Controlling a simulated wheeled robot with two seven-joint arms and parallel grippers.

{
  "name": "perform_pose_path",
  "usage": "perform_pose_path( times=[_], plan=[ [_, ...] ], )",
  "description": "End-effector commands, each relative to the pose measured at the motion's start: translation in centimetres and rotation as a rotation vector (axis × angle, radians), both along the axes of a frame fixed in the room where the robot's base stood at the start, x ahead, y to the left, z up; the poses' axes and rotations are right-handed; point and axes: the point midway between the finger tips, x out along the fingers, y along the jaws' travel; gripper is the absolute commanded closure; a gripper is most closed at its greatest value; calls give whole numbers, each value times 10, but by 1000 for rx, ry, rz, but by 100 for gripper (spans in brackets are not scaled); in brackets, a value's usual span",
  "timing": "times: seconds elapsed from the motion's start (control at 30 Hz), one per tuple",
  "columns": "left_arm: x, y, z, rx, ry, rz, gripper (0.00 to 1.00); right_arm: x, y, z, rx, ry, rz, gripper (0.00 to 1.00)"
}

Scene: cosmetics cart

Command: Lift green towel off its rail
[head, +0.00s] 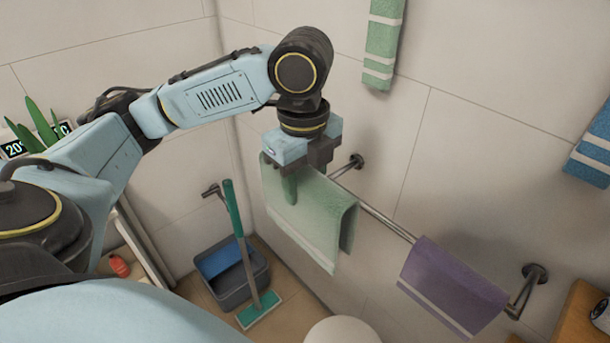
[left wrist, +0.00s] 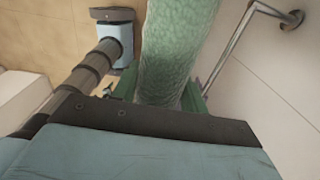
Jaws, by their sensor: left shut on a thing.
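The pale green towel (head: 325,220) hangs draped over the metal wall rail (head: 378,215), near the rail's far left end. My left gripper (head: 293,190) reaches down onto its upper part and is shut on the cloth. The towel still lies against the rail in the head view. My right gripper is not in view.
A purple towel (head: 452,288) hangs on the rail's near end. Another green towel (head: 381,42) and a blue towel (head: 592,155) hang on the wall. A green-handled mop (head: 240,235) leans by a grey bucket (head: 232,290) below. A wooden surface (head: 578,322) is lower right.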

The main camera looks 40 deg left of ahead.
Motion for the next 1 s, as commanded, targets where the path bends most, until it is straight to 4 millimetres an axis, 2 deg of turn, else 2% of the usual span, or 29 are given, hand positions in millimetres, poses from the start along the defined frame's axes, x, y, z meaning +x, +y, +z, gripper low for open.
perform_pose_path(
  times=[0.03, 0.37, 1.0],
  plan=[
    [0, 0, 5, 0, 1, 0, 96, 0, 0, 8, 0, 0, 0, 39],
    [-2, -1, 3, 1, 2, -2, 96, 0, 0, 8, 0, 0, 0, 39],
    [-61, -48, 6, -2, 2, -5, 96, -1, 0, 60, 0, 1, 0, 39]
  ],
)
